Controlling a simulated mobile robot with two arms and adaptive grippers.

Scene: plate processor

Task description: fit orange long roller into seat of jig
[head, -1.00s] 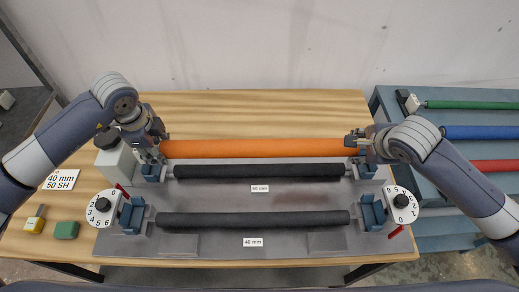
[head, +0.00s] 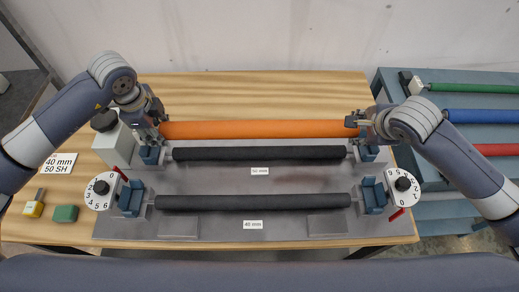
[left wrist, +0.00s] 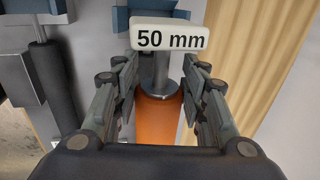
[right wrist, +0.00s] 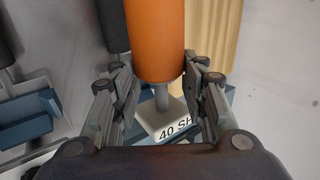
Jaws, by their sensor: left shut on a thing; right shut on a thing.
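The orange long roller (head: 265,130) lies level across the back of the jig (head: 290,228), behind the rear black roller (head: 260,154). My left gripper (head: 157,138) is shut at its left end; the left wrist view shows the fingers beside its metal shaft (left wrist: 161,75), with a "50 mm" tag (left wrist: 168,38) at the tip. My right gripper (head: 360,122) is shut at its right end; in the right wrist view a "40 SH" tag (right wrist: 170,121) is at the shaft (right wrist: 162,98). Blue seats (head: 149,156) (head: 368,153) are below the grippers, partly hidden. I cannot tell the roller's height above them.
The front black roller (head: 255,202) rests between front blue seats (head: 131,198) (head: 373,195). Numbered dials (head: 100,191) (head: 402,188) flank the jig. A side rack (head: 455,100) holds green, blue and red rollers. A label card (head: 58,163) and small green block (head: 65,213) lie left. Wood behind is clear.

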